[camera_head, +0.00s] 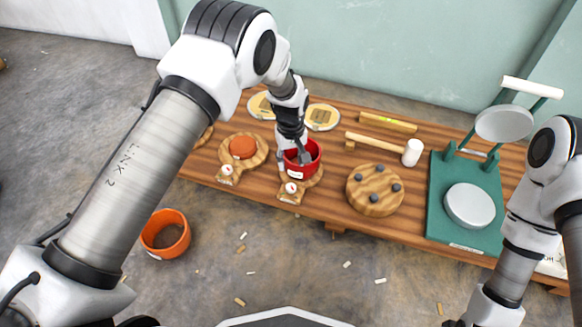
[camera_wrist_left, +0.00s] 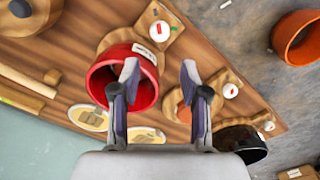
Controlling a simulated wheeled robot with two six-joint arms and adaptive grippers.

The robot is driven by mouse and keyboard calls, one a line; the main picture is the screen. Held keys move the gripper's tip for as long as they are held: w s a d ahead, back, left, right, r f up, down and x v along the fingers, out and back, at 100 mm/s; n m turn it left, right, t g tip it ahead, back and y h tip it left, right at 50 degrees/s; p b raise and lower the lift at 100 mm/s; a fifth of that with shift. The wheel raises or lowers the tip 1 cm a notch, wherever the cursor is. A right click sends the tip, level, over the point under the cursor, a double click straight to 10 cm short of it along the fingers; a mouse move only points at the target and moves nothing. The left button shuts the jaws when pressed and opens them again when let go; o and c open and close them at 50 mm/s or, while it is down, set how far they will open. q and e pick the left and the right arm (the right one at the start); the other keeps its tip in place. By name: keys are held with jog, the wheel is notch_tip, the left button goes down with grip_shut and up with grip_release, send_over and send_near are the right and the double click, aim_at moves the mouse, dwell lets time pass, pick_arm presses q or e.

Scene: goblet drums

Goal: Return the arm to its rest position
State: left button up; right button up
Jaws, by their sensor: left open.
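My left arm (camera_head: 130,165) reaches in from the left over the wooden bench. My left gripper (camera_head: 298,158) is at the red drum (camera_head: 312,163), which sits on a round wooden stand (camera_head: 290,190) with a dial. In the left wrist view the gripper (camera_wrist_left: 160,78) is open, its two fingers apart with nothing held between them. One finger overlaps the red drum (camera_wrist_left: 142,100) in that view; I cannot tell whether they touch. My right arm (camera_head: 515,265) shows at the right edge, its gripper out of view.
An orange drum (camera_head: 243,146) sits on the stand to the left. A mallet (camera_head: 411,152), a pegged wooden disc (camera_head: 375,188) and a green press (camera_head: 465,175) are to the right. An orange bucket (camera_head: 165,243) stands on the floor. A black drum (camera_wrist_left: 240,148) shows in the wrist view.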

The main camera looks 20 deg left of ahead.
dwell(0.4)
pick_arm(q)
jog(key=s+a+f+g+p, duration=0.1)
jog(key=s+a+f, duration=0.15)
jog(key=s, duration=0.55)
jog(key=s+a+f+g+p, duration=0.2)
jog(key=s+f, duration=0.1)
jog(key=s, duration=0.5)
jog(key=s+a+f+g+p, duration=0.1)
jog(key=s+a+f, duration=0.1)
jog(key=s, duration=0.6)
jog(key=s+a+r+m+t+p, duration=0.15)
jog(key=s+m, duration=0.25)
jog(key=s, duration=1)
notch_tip(320, 180, up, 39)
jog(key=w+m+t+p, duration=0.2)
jog(key=p, duration=3.5)
jog(key=shift+w+d+m, duration=0.2)
jog(key=shift+d+m, duration=0.05)
jog(key=shift+m, duration=0.05)
